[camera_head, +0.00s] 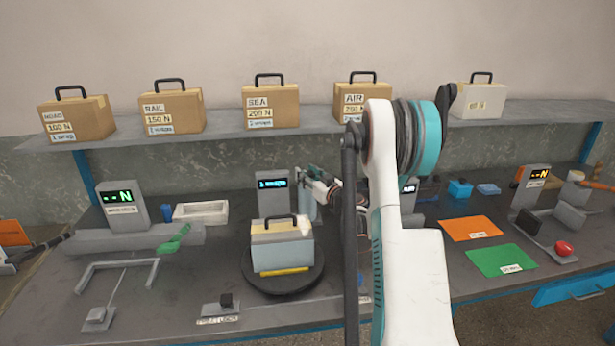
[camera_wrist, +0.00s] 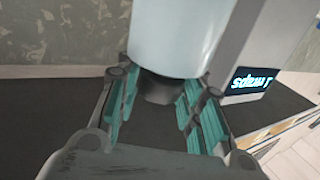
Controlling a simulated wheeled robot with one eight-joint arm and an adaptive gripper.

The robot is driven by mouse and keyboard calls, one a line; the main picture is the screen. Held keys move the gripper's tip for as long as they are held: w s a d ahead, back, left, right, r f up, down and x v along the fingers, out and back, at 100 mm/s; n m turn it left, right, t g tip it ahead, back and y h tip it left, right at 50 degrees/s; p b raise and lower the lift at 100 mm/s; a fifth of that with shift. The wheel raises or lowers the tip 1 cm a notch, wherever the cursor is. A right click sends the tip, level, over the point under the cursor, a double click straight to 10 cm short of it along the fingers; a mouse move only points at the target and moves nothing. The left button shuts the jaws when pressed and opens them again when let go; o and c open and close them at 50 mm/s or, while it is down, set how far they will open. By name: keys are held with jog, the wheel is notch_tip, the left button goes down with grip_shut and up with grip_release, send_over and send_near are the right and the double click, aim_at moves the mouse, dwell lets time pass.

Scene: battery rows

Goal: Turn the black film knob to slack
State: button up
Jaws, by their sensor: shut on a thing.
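The black film knob (camera_wrist: 158,90) sits at the end of the pale film roll (camera_wrist: 178,38) in the wrist view. My gripper (camera_wrist: 159,95) has its teal fingers on both sides of the knob and is shut on it. In the head view, my gripper (camera_head: 312,172) is at the top of the upright film roll (camera_head: 308,207), and the knob is hidden there by the fingers. I see no mark showing the knob's setting. The display post (camera_head: 272,203) beside the roll reads "1 wraps".
A turntable (camera_head: 262,281) in front of the roll carries a handled box (camera_head: 282,248) with a yellow strip. Several labelled cases, including the SEA case (camera_head: 270,107), stand on the shelf above. Orange (camera_head: 470,228) and green (camera_head: 502,260) mats lie at the right.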

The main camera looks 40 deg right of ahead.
aim_at(307, 172)
jog(key=n+y, duration=0.2)
jog(key=y, duration=0.1)
jog(key=n+y, duration=0.2)
jog(key=y, duration=0.1)
jog(key=shift+d, duration=0.15)
jog(key=n+g+y, duration=0.1)
jog(key=n+y, duration=0.1)
jog(key=y, duration=0.1)
jog(key=n+g+y, duration=0.1)
jog(key=n+y, duration=0.1)
jog(key=y, duration=0.1)
jog(key=shift+g, duration=0.4)
jog(key=shift+y, duration=0.3)
jog(key=o, duration=1.1)
notch_tip(307, 172, up, 10)
jog(key=shift+f, duration=0.1)
